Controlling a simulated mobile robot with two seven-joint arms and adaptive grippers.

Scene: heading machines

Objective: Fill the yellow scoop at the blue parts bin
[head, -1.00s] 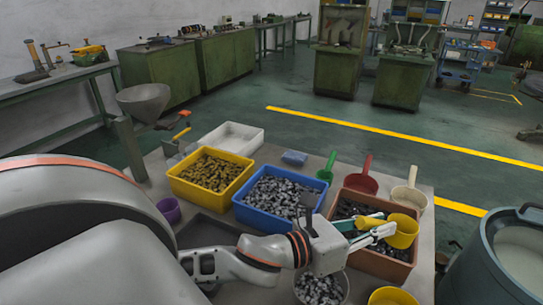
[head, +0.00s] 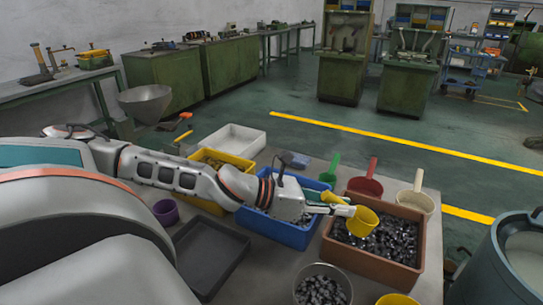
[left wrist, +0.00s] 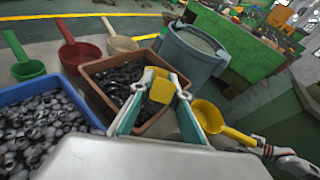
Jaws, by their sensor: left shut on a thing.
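My left gripper (head: 328,205) is shut on the handle of a yellow scoop (head: 363,221). In the head view the scoop's cup is above the left part of the brown bin of dark parts. In the left wrist view the scoop (left wrist: 160,90) shows between the fingers; its inside is hidden. The blue parts bin (head: 292,235), filled with grey metal parts, lies under my left wrist and is partly hidden. It also shows at the left in the left wrist view (left wrist: 84,102). My right gripper (left wrist: 256,143) is near another yellow scoop's handle; its grasp is unclear.
The brown bin (head: 376,266) is right of the blue one. Green (head: 331,168), red (head: 366,180) and cream (head: 416,198) scoops stand behind. A metal bowl of parts (head: 324,272), another yellow scoop (head: 397,299) and a black tray (head: 207,250) are in front. A drum (head: 490,280) is at right.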

